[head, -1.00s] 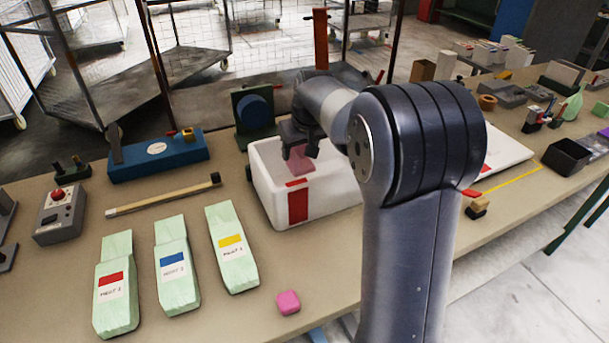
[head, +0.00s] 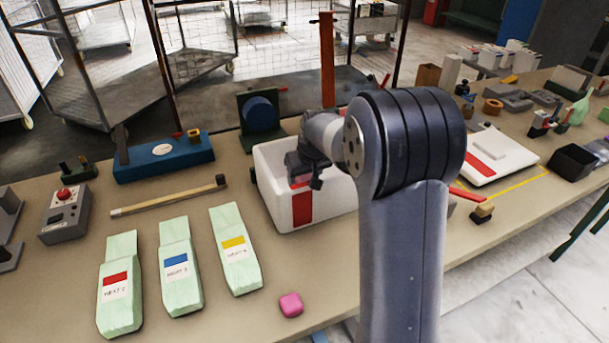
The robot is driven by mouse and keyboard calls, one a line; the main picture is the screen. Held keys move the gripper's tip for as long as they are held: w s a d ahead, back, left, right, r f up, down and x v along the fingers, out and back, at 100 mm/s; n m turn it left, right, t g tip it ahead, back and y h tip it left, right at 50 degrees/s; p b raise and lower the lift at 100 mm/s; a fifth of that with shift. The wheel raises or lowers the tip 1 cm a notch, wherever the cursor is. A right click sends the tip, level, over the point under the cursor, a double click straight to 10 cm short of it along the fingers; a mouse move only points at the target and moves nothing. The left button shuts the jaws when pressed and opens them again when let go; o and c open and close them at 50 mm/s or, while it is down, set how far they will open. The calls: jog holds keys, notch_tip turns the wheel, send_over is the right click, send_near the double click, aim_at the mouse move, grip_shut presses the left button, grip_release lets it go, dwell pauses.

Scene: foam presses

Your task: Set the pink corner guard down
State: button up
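My gripper (head: 306,181) is lowered inside the white open-topped box (head: 272,203), near its front wall. Its fingers are seen from behind and partly hidden. A small bit of the pink corner guard (head: 301,179) shows between them, just above the red patch on the box's wall. The gripper looks shut on it. Whether the guard touches the box floor is hidden by the wall. Another pink block (head: 290,304) lies on the table near the front edge.
Three pale green packs (head: 236,250) with coloured labels lie left of the box. A stick (head: 170,195), a blue device (head: 165,158) and a grey button box (head: 64,214) are farther left. A white lid-like panel (head: 510,157) lies to the right. My arm hides the table's middle.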

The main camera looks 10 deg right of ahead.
jog(key=o, duration=0.4)
jog(key=shift+r, duration=0.4)
jog(key=v, duration=1.1)
jog(key=shift+s+d+r, duration=0.1)
jog(key=shift+r, duration=0.15)
